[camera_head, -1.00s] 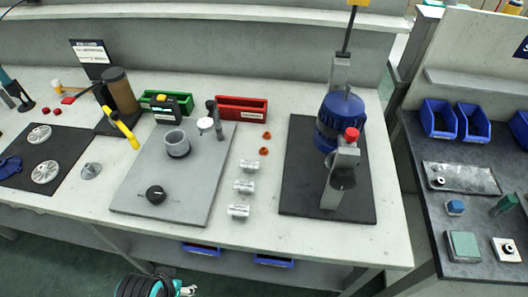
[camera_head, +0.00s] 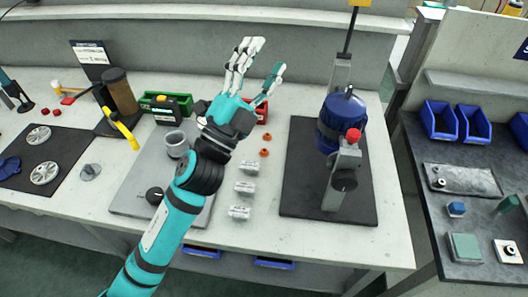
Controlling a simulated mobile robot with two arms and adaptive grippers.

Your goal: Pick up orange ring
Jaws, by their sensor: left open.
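Two small orange rings lie on the pale bench, the far orange ring (camera_head: 266,137) and the near orange ring (camera_head: 264,152), right of the grey plate. My left gripper (camera_head: 266,58) is open and empty, its fingers pointing away toward the bench's back panel. It appears raised above the bench, beyond both rings in the picture. Its wrist passes to the left of the rings and leaves both visible. My right gripper is out of view.
Several small metal blocks (camera_head: 245,188) stand in a column in front of the rings. A blue-headed press (camera_head: 341,122) stands on a dark mat (camera_head: 298,190) to the right.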

